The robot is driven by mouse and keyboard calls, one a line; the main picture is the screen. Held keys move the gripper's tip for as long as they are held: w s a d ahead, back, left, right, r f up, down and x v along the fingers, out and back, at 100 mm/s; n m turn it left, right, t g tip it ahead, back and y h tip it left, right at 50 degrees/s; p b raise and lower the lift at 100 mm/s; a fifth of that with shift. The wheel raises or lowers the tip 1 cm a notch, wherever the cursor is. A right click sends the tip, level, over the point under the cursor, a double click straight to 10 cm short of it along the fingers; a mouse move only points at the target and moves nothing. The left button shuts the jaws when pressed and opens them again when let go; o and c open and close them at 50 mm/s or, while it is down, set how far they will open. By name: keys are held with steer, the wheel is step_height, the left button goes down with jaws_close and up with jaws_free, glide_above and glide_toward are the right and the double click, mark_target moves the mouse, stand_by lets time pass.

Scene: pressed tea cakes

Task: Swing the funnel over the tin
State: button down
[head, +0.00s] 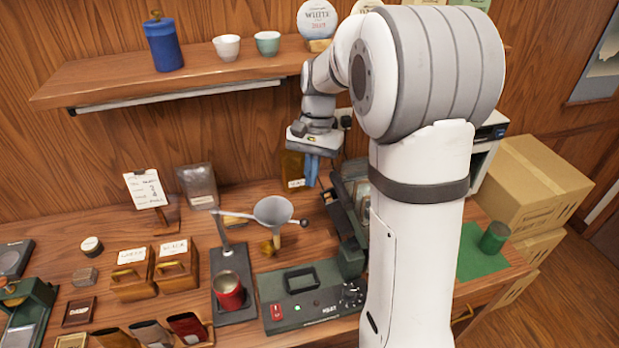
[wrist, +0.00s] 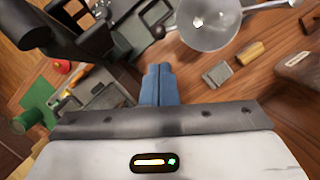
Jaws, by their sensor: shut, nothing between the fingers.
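The grey funnel (head: 273,208) hangs on a swing arm from a dark post (head: 224,238). It sits to the right of and behind the red tin (head: 229,291), not above it. The tin stands upright on the stand's dark base. A short rod with a round knob (head: 303,222) sticks out from the funnel's right side. My gripper (head: 311,170) is above and behind the funnel, to its right, with its blue fingers shut and empty. In the wrist view the fingers (wrist: 158,85) point towards the bench, and the funnel (wrist: 208,22) is at the top, apart from them.
A dark press (head: 348,222) and a control box (head: 305,290) stand right of the tin. Wooden boxes (head: 177,266) are on its left. A shelf (head: 110,88) runs above. A green can (head: 494,237) is at right.

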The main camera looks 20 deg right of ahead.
steer(key=shift+p+v, duration=0.35)
steer(key=shift+v, duration=0.6)
steer(key=shift+w, duration=0.1)
steer(key=shift+w+a+r+n+h+b, duration=0.15)
steer(key=shift+w+n+b, duration=0.55)
steer(key=shift+b, duration=0.9)
steer(key=shift+w+a+r+n+h+b, duration=0.2)
steer(key=shift+w+n+b, duration=0.5)
steer(key=shift+b, duration=0.85)
steer(key=shift+w+r+n+h+b, duration=0.1)
steer(key=shift+w+n+h+b, duration=0.15)
steer(key=shift+w+n+b, duration=0.9)
steer(key=shift+s+m+b, duration=0.4)
steer(key=shift+s+m, duration=0.05)
steer(key=shift+m, duration=0.1)
